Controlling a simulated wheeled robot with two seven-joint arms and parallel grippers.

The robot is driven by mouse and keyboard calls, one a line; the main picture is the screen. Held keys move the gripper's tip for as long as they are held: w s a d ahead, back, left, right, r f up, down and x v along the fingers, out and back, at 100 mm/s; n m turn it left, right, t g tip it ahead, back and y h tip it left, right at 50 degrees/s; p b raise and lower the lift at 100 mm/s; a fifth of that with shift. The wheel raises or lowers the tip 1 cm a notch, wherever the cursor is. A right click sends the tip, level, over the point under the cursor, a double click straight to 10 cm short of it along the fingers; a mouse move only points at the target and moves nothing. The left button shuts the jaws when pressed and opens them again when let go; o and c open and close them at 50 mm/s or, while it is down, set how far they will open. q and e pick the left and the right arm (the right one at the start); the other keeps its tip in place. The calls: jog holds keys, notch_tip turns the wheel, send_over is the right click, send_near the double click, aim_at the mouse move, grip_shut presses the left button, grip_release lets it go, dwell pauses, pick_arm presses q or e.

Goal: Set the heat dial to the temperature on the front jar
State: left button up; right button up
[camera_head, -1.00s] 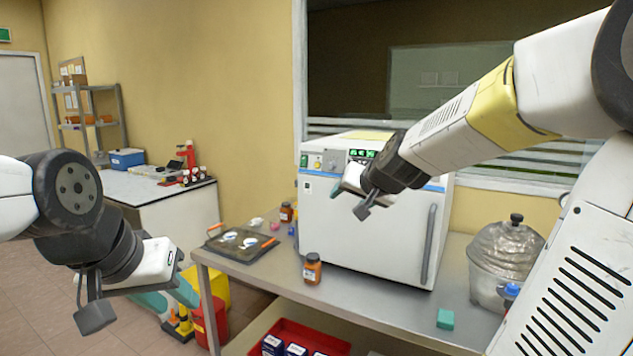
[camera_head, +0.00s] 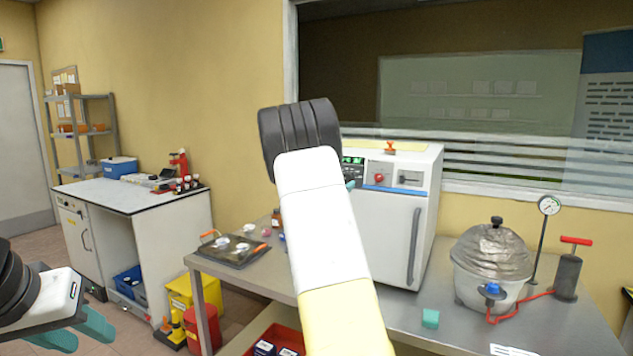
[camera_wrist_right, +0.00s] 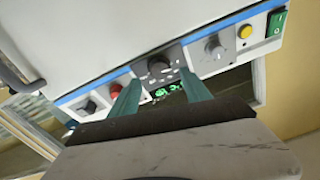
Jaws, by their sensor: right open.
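The white oven (camera_head: 385,235) stands on the metal bench, partly hidden behind my right arm in the head view. I cannot tell for sure which control is the heat dial. My right gripper (camera_wrist_right: 160,78) is open and empty; its teal fingers point at the dark panel, the knob just right of them. My left gripper (camera_head: 78,332) is open and empty at lower left. The front amber jar is hidden behind my right arm.
A black tray with white dishes (camera_head: 235,250) lies at the bench's left end. A red box (camera_head: 288,342) sits below.

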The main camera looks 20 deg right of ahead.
jog(key=x, duration=0.4)
grip_shut()
